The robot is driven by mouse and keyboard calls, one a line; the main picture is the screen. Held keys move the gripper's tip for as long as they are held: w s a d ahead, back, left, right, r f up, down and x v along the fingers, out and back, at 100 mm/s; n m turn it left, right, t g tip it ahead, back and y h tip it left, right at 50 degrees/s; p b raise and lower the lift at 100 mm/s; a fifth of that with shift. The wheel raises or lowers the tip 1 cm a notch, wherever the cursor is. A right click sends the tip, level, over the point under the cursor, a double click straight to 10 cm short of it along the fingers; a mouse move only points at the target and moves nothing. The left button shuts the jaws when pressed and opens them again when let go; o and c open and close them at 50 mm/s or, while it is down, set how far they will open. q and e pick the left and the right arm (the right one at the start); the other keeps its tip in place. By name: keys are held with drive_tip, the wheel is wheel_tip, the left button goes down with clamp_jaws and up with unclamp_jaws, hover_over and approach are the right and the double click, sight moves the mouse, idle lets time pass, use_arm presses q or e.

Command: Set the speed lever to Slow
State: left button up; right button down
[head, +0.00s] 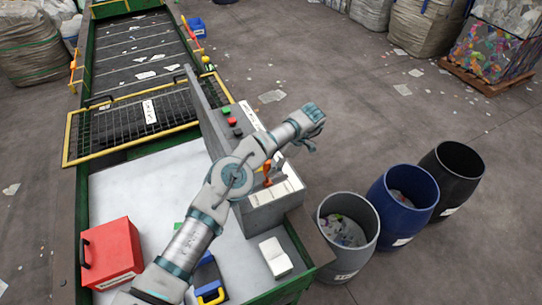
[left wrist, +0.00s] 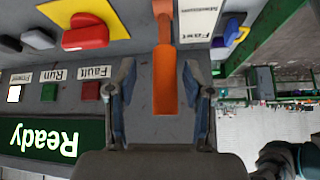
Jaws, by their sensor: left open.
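The orange speed lever (left wrist: 165,75) stands between the two spread fingers of my left gripper (left wrist: 160,92) in the left wrist view. The fingers are open, one on each side of the handle, and I cannot tell whether they touch it. A white label plate (left wrist: 197,22) beside the lever reads Fast and Medium, upside down; no Slow mark is readable. The handle lies alongside the Fast label, but its exact setting is unclear. In the head view the lever (head: 267,171) is partly hidden by my left arm above the grey console (head: 270,212). My right gripper is not in view.
A red mushroom button (left wrist: 86,31) and a lit Ready display (left wrist: 45,139) are near the lever. A red box (head: 110,253) and a white block (head: 275,257) lie on the white surface. Grey, blue (head: 402,200) and black barrels stand to the right.

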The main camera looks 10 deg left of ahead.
use_arm(q)
wheel_tip(320, 180, up, 9)
idle(0.5)
drive_tip(key=shift+w, duration=0.1)
drive_tip(key=shift+c, duration=0.3)
